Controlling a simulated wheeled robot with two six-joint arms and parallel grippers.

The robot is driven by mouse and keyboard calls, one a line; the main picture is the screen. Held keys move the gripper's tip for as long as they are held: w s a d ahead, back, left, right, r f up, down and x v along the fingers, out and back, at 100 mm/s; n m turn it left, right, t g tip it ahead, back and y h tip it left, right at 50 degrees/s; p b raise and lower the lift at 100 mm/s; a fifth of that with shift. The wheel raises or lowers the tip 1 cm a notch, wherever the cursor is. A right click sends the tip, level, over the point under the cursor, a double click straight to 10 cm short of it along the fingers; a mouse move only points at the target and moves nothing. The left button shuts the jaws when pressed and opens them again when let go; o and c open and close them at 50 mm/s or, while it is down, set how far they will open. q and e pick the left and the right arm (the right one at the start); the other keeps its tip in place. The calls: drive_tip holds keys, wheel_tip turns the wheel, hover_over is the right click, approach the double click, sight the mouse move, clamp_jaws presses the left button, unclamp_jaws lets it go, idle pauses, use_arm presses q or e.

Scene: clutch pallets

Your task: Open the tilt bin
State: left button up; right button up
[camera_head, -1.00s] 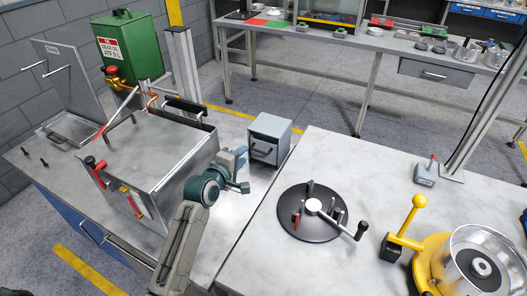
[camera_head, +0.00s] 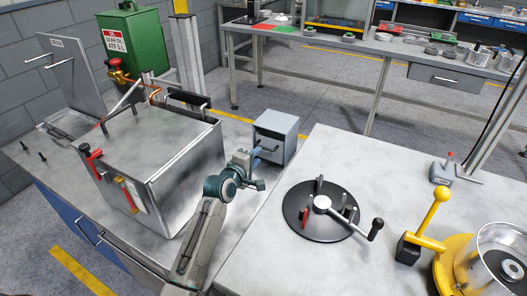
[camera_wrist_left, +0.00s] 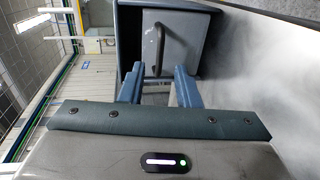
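The tilt bin (camera_head: 284,124) is a small blue-grey box with a bar handle on its front, standing on the far end of the left bench. In the left wrist view, its light grey front panel (camera_wrist_left: 184,42) appears flush in the frame, with the dark curved handle (camera_wrist_left: 160,46) running up and down the picture. My left gripper (camera_head: 260,157) is close in front of the bin. In the wrist view its two blue fingers (camera_wrist_left: 159,70) are apart, with the handle lined up between and just beyond their tips. Contact is not visible. My right gripper is out of view.
A large metal tank (camera_head: 160,150) with a red lever stands left of my left arm. A black disc fixture with handles (camera_head: 320,228) and a yellow lever device (camera_head: 425,232) are on the right bench. A green oil can (camera_head: 130,45) stands behind the tank.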

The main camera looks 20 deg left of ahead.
sight(265, 149)
use_arm(q)
drive_tip(key=x, duration=0.6)
drive_tip(key=shift+f, duration=0.1)
clamp_jaws()
